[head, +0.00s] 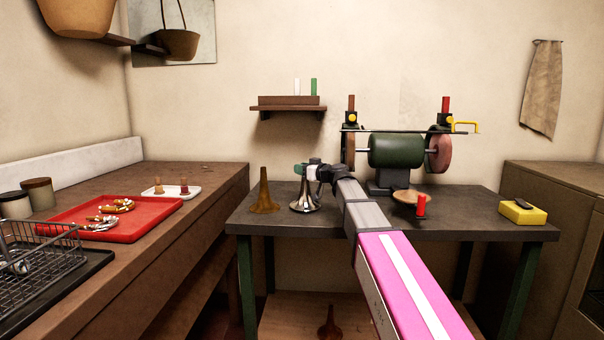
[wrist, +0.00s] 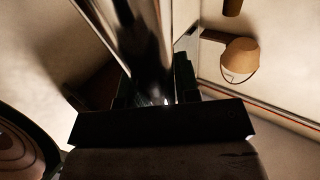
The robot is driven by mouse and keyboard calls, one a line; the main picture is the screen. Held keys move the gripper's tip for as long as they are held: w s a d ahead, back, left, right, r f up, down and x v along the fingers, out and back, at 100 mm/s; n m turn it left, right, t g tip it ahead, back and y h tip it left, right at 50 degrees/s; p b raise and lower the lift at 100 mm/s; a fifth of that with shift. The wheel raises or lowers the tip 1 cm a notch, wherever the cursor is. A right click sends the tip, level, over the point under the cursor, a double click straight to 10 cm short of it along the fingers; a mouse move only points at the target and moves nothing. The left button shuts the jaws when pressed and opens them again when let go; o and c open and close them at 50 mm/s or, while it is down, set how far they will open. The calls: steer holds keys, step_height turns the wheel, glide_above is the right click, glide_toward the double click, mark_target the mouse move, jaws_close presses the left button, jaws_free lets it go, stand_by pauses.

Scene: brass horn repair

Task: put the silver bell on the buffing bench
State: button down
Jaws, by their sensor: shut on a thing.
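The silver bell (head: 307,201) is upright, flared end down, over the left part of the dark top of the buffing bench (head: 470,230). Its rim appears at or just above the bench top; I cannot tell whether it touches. My gripper (head: 311,172) is shut on the bell's narrow upper end. In the wrist view the shiny bell (wrist: 138,40) runs up from between the dark jaws of my gripper (wrist: 155,98). A brown-gold bell (head: 264,194) stands upright on the bench just left of the silver one.
A green buffing motor (head: 396,150) with wheels stands at the bench's back. A round wooden piece (head: 404,196), a red-handled item (head: 421,206) and a yellow block (head: 522,212) are to the right. Another bell (head: 329,322) is on the lower shelf. A red tray (head: 115,226) lies on the left counter.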

steer(key=shift+f, duration=0.65)
steer(key=c, duration=0.8)
jaws_free()
steer(key=shift+f, duration=0.1)
steer(key=shift+c, duration=0.2)
steer(key=shift+s+d, duration=0.1)
steer(key=v, duration=1.1)
steer(key=shift+s+d, duration=0.25)
steer(key=shift+d, duration=0.05)
steer(key=shift+s, duration=0.1)
